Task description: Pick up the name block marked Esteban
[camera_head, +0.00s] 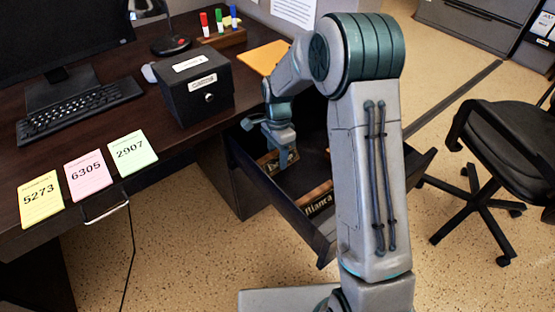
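An open dark drawer (262,187) pulled out of the desk holds wooden name blocks. One block (268,164) lies toward the drawer's left side; its dark lettering seems to begin with "Es", and the rest is hidden behind my gripper. A second block (318,207), marked "Bianca", lies nearer the drawer's front. My gripper (288,160) points down into the drawer, right at the "Es" block and overlapping it in the picture. I cannot tell whether the fingers touch or grip it, nor whether they are open. My arm hides part of the drawer's right side.
A black box (194,88) with a knob stands on the desk (115,113). Coloured notes with numbers, a keyboard (80,109), a marker stand (222,40) and a yellow envelope (262,57) also lie there. A black office chair (512,140) stands at right on open floor.

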